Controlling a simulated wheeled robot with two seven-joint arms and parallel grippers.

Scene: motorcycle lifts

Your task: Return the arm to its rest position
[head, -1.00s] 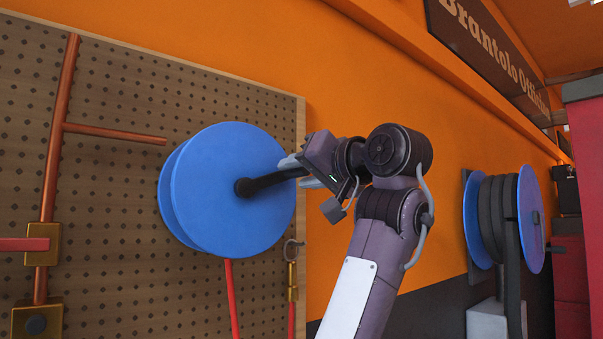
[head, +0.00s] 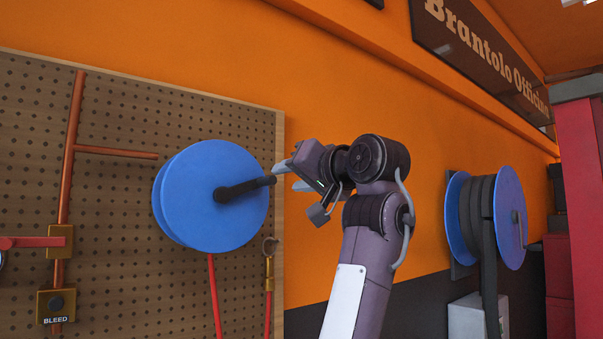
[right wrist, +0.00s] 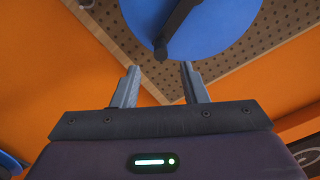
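My right gripper (head: 284,176) stands in the middle of the head view, in front of the orange wall. In the right wrist view its two fingers (right wrist: 159,85) are spread apart with nothing between them. The blue reel (head: 205,200) on the pegboard has a black crank handle (head: 247,189); the handle's end lies just left of the fingertips in the head view. In the right wrist view the handle (right wrist: 172,35) ends beyond the fingertips, with a gap. My left gripper does not show.
The pegboard (head: 110,230) carries copper pipes, a red hose (head: 214,290) and a box (head: 56,306) marked BLEED. A second blue reel (head: 508,215) with black hose is on the wall at the right. Red cabinets (head: 575,180) stand at the right edge. Open space lies around my right arm.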

